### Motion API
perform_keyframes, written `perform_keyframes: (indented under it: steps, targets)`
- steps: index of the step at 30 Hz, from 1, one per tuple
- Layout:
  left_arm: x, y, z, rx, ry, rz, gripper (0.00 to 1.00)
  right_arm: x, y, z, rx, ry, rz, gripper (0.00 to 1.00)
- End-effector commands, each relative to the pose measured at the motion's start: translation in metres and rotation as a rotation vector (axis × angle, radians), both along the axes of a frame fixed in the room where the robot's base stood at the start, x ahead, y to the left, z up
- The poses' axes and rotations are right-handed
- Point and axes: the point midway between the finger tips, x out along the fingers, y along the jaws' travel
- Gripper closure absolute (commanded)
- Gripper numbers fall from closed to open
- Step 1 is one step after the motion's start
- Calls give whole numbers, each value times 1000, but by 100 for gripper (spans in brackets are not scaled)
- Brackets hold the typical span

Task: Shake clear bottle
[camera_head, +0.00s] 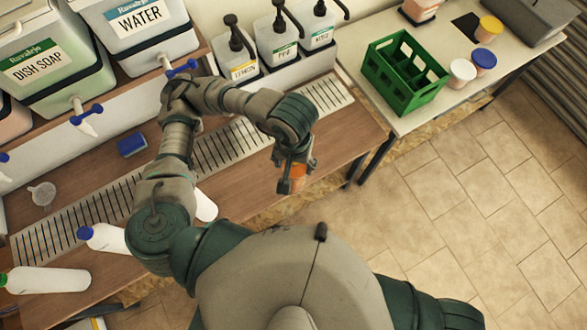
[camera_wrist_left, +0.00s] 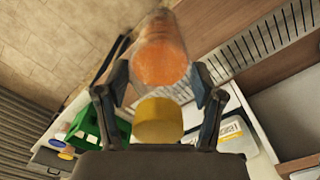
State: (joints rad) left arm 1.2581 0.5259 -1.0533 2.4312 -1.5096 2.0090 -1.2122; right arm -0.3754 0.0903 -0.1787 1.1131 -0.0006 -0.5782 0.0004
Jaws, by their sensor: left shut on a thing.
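A clear bottle (camera_wrist_left: 161,55) with orange contents and a yellow cap (camera_wrist_left: 158,122) is between the fingers of my left gripper (camera_wrist_left: 158,95) in the left wrist view. In the head view my left gripper (camera_head: 293,178) is shut on it, and only a small orange part of the bottle (camera_head: 298,172) shows beside the fingers. The bottle is held in the air near the front edge of the wooden counter. My right gripper is not in view.
The wooden counter (camera_head: 355,135) has a slotted drain strip. Labelled drums (camera_head: 142,20) and pump bottles (camera_head: 284,50) stand behind. White bottles (camera_head: 48,281) lie at left. A green crate (camera_head: 403,72) and coloured lids (camera_head: 484,58) are on the right table. Tiled floor is open at right.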

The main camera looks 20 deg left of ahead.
Motion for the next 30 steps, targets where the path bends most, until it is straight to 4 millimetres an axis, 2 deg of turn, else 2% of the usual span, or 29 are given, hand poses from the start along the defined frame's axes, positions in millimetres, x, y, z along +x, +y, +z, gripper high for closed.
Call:
perform_keyframes:
  steps: [1, 3, 4, 5, 7, 9, 10, 11, 13, 15, 16, 17, 18, 19, 21, 22, 23, 24, 26, 27, 28, 30]
  targets:
    - [-6, 2, -37, 7, 30, 0, 81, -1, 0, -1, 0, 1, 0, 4]
    - [-5, 1, -68, 7, 25, 1, 81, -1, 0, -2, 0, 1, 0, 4]
    - [-4, 1, -70, 6, 17, 0, 81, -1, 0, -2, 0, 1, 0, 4]
    - [-1, 0, -63, 2, 7, 0, 81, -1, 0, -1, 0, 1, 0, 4]
    - [1, 0, -18, -1, -11, -3, 81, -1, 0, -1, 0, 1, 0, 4]
    - [0, 0, 6, 2, -1, -1, 81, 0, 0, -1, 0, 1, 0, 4]
    - [-2, 0, 6, 3, 6, -2, 81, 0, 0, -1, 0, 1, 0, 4]
    - [-3, 1, -5, 6, 17, -1, 81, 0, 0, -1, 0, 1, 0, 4]
    - [-7, 2, -48, 7, 31, 1, 81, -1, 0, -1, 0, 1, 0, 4]
    - [-4, 1, -70, 5, 20, 0, 81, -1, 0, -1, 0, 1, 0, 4]
    - [-2, 1, -67, 3, 10, 0, 81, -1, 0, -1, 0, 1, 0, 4]
    - [0, 0, -52, 0, -1, -3, 81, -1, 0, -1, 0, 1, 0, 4]
    - [2, 0, -23, -2, -10, -4, 81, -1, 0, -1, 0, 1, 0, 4]
    - [1, 0, -8, 0, -10, -3, 81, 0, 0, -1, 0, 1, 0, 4]
    - [-1, 0, 6, 3, 4, -2, 81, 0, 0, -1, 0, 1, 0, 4]
    - [-2, 1, 0, 5, 13, -1, 81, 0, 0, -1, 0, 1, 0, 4]
    - [-4, 1, -17, 7, 24, 0, 81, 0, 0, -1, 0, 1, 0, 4]
    - [-6, 2, -43, 7, 31, 1, 81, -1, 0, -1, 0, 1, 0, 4]
    - [-5, 2, -68, 7, 24, 1, 81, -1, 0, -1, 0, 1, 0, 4]
    - [-3, 1, -69, 4, 13, 0, 81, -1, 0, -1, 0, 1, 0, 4]
    - [-1, 0, -58, 1, 3, -2, 81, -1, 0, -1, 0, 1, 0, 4]
    - [1, 0, -12, -1, -12, -3, 81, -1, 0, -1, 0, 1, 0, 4]
